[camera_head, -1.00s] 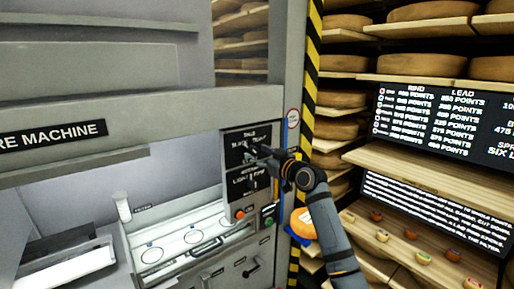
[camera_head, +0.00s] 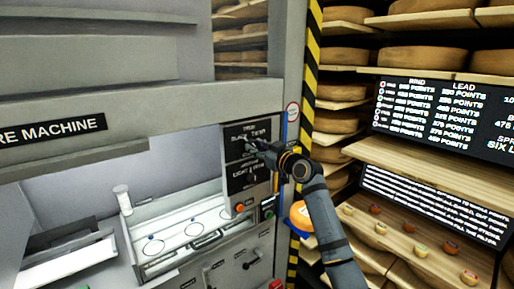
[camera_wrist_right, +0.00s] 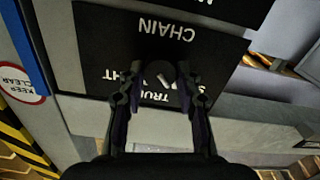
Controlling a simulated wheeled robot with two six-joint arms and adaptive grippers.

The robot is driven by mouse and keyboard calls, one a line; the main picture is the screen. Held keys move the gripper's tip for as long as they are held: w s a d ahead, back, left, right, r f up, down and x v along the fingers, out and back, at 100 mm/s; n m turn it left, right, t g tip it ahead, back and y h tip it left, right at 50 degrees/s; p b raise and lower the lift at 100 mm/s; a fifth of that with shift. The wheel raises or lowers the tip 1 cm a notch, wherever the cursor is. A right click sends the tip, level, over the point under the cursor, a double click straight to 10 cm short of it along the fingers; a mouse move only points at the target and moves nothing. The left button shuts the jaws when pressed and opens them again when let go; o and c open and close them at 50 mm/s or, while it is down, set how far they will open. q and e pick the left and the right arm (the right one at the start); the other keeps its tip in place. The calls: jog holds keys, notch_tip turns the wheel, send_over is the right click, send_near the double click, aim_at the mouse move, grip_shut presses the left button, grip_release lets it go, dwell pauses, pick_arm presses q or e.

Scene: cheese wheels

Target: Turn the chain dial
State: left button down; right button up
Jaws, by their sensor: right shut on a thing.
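The chain dial's black panel (camera_head: 233,142) is the upper of two on the grey machine, with words for slack, true and tight. In the right wrist view this panel (camera_wrist_right: 100,45) is upside down, with "CHAIN" readable. My right gripper (camera_head: 258,147) reaches it from the right. In the wrist view its two fingers (camera_wrist_right: 160,74) stand on either side of the small dark dial (camera_wrist_right: 157,72) and are shut on it. The dial's pointer direction is hard to tell. My left gripper is not in view.
A lower black panel (camera_head: 235,183) reads light and firm. An orange button (camera_head: 239,208) sits below it. A white tray (camera_head: 150,268) is in the machine's bay at left. A striped post (camera_head: 311,60) and cheese shelves (camera_head: 420,165) stand close on the right.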

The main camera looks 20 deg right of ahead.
jog(key=m, duration=0.3)
jog(key=shift+m+p, duration=0.3)
jog(key=shift+m, duration=0.1)
jog(key=shift+m+p, duration=0.65)
jog(key=shift+m, duration=1.65)
jog(key=shift+f, duration=0.1)
jog(key=o, duration=1.1)
jog(key=shift+d, duration=0.1)
jog(key=shift+o, duration=0.2)
